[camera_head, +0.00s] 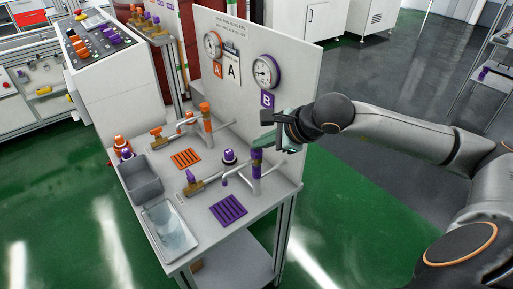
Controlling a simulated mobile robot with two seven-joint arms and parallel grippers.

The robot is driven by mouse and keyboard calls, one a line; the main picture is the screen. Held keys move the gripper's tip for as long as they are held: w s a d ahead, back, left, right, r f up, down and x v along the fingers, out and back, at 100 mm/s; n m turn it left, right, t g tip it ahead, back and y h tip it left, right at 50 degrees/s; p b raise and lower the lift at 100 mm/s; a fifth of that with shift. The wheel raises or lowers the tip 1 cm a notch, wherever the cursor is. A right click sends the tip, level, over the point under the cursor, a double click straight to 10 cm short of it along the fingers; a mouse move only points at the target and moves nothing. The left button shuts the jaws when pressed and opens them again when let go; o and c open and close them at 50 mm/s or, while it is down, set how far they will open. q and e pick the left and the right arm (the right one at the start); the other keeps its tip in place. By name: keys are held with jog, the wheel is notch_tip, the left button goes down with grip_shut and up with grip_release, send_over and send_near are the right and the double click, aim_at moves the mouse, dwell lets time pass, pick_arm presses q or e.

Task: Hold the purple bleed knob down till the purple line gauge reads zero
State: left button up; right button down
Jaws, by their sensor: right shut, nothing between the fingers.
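The purple line gauge (265,72) is a round white dial with a purple rim on the upright panel, above a purple "B" label (267,100). Its needle is too small to read. A purple knob (229,157) stands on the bench top, apparently the bleed knob; I cannot tell whether it is pressed. My right gripper (261,141) comes in from the right, shut and empty. In the picture it is to the right of the knob and a little above it, apart from it, by the purple-topped pipe (256,158). My left gripper is not in view.
A purple-handled valve (191,178) and purple slotted grate (228,210) are on the bench (196,235). The orange line, with its gauge (213,45) and grate (186,158), is farther back. A control console (95,42) stands behind left.

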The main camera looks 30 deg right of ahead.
aim_at(261, 152)
dwell(0.8)
jog(key=shift+r+p, duration=0.4)
jog(key=shift+r, duration=0.55)
jog(key=shift+r, duration=0.15)
jog(key=shift+r+p, duration=1.5)
jog(key=shift+r, duration=0.9)
